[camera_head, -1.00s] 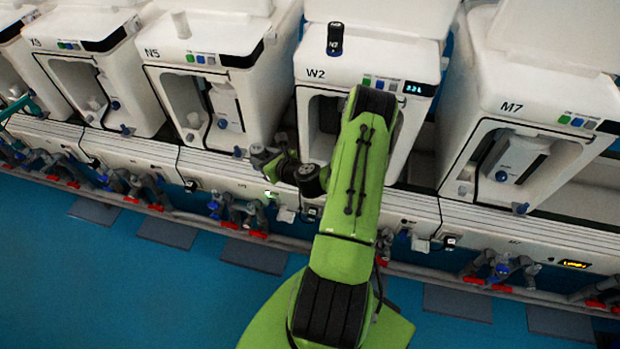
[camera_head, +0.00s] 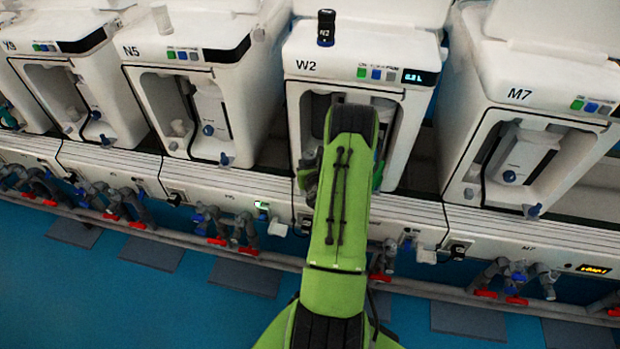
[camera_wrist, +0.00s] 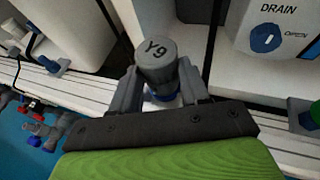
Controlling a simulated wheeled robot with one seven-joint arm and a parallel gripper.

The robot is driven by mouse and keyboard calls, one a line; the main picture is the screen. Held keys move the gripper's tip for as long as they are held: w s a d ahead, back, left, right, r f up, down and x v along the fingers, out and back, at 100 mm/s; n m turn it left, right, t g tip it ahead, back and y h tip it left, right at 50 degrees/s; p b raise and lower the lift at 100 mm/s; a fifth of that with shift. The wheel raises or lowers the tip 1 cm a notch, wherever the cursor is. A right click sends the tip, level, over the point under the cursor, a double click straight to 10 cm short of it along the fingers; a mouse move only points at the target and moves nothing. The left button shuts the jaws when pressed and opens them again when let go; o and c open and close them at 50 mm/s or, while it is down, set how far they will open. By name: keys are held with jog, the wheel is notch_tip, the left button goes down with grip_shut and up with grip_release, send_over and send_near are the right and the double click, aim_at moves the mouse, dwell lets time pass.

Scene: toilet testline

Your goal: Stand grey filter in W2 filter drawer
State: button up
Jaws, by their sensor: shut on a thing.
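The filter stands roughly upright between the fingers in the wrist view. The W2 machine (camera_head: 300,50) is a white housing at the centre of the head view, with an open front bay. My green arm reaches in front of that bay and hides much of it, along with most of the gripper. I cannot make out the W2 filter drawer.
A small black container (camera_head: 326,28) stands on top of W2. Machines N5 (camera_head: 150,55) and M7 (camera_head: 540,100) flank it. A blue DRAIN knob (camera_wrist: 265,38) shows at upper right in the wrist view. Pipes with red handles run below the ledge.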

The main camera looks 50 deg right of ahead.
notch_tip(320, 180, down, 3)
jog(key=shift+f+b, duration=0.1)
jog(key=shift+b, duration=0.65)
jog(key=o, duration=1.1)
